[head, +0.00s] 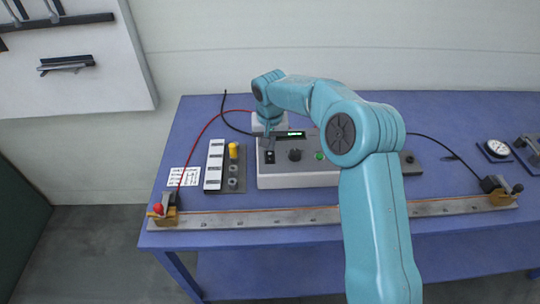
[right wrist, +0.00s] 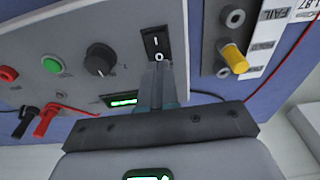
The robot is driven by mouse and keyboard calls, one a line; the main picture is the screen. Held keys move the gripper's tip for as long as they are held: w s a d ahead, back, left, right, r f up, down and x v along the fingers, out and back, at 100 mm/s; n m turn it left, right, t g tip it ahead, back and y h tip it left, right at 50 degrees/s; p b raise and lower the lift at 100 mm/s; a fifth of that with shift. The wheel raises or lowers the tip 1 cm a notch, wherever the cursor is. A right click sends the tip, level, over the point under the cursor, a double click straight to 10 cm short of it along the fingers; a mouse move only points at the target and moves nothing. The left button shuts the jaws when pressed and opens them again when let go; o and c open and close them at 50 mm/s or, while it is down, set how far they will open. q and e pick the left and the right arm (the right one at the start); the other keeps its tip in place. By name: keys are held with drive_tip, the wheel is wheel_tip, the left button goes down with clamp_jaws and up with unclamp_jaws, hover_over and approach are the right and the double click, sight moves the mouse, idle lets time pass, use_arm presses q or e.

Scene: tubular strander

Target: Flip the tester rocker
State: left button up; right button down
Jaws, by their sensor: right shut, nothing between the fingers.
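The tester (head: 290,178) is a light grey box with a dark panel on the blue bench. Its rocker (head: 269,157) is a small black switch at the panel's left; the right wrist view shows the rocker (right wrist: 155,42) with I and O marks. My right gripper (head: 267,142) is shut and empty, over the panel beside the rocker. In the right wrist view its fingertips (right wrist: 159,68) are close to the O end; I cannot tell whether they touch. My left gripper is out of view.
A dark knob (right wrist: 99,60), a green button (right wrist: 52,64) and a lit green display (right wrist: 123,100) share the panel. A plate with a yellow plug (head: 233,151) stands left of the tester. A long metal rail (head: 260,218) runs along the front; red and black cables cross the bench.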

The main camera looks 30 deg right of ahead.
sight(270, 154)
drive_tip(key=shift+f+b, duration=0.7)
drive_tip(key=shift+f, duration=0.25)
idle(0.3)
drive_tip(key=shift+r, duration=0.1)
drive_tip(key=shift+r+p, duration=0.65)
drive_tip(key=shift+p, duration=0.05)
wheel_tip(270, 154, up, 2)
drive_tip(key=shift+r+p, duration=0.25)
drive_tip(key=shift+p, duration=0.55)
wheel_tip(270, 154, up, 2)
drive_tip(key=shift+r+p, duration=0.1)
drive_tip(key=shift+p, duration=0.75)
drive_tip(key=shift+r+p, duration=0.3)
drive_tip(key=shift+r, duration=0.2)
drive_tip(key=shift+w+f, duration=0.1)
drive_tip(key=shift+f, duration=0.05)
drive_tip(key=shift+s, duration=0.25)
